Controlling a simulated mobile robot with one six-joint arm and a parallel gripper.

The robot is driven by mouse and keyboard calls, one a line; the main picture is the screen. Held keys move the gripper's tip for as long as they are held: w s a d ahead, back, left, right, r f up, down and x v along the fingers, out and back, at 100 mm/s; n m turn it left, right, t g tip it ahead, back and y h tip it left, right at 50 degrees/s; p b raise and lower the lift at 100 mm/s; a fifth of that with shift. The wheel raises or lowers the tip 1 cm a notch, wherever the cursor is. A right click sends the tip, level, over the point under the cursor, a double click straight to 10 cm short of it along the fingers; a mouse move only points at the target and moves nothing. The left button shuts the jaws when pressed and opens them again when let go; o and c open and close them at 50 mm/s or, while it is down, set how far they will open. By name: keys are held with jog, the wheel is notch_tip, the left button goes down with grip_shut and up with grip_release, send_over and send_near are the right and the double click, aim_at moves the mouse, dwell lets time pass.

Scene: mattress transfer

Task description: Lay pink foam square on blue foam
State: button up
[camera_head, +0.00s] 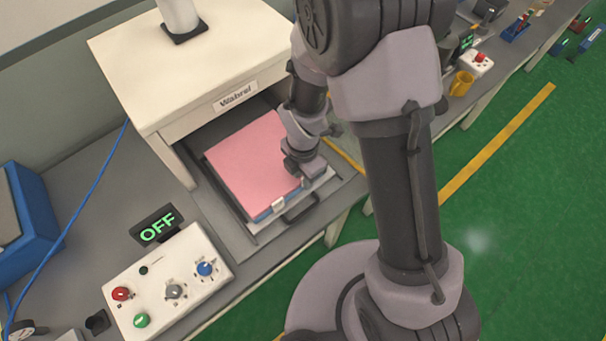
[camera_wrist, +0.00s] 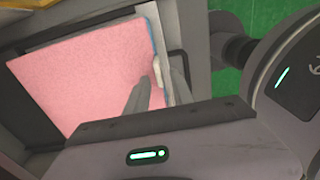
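The pink foam square (camera_head: 248,158) lies flat in the pulled-out tray under the white machine, and it fills much of the wrist view (camera_wrist: 80,75). A strip of blue foam (camera_head: 264,212) shows below its front edge, and a thin blue line (camera_wrist: 154,38) borders it in the wrist view. A small white tab (camera_head: 278,204) sits on that edge, also in the wrist view (camera_wrist: 157,72). My gripper (camera_head: 303,182) is over the tray's front right corner. In the wrist view its two fingers (camera_wrist: 160,88) are apart, one over the pink, one beside the edge. Most of the blue is hidden.
The white machine labelled Wabrel (camera_head: 190,65) stands over the tray's back. A dark handle (camera_head: 300,208) is at the tray's front. A control box (camera_head: 170,285) with knobs and an OFF display (camera_head: 158,227) stand at left. A yellow mug (camera_head: 461,84) is at right.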

notch_tip(320, 180, up, 22)
jog(key=d+m+t+p, duration=0.2)
jog(key=d+m+p, duration=0.15)
jog(key=m, duration=0.55)
jog(key=s+d+r+m+t+y, duration=0.1)
jog(key=s+r+m, duration=0.4)
jog(key=m, duration=0.5)
jog(key=s+d+r+m+t+y, duration=0.1)
jog(key=s+d+r+m+t, duration=0.1)
jog(key=s+r+m, duration=0.4)
jog(key=r+m, duration=0.1)
jog(key=m, duration=0.3)
jog(key=shift+s+d+t, duration=0.15)
jog(key=shift+d+t, duration=0.05)
jog(key=shift+t, duration=0.2)
jog(key=shift+r, duration=0.1)
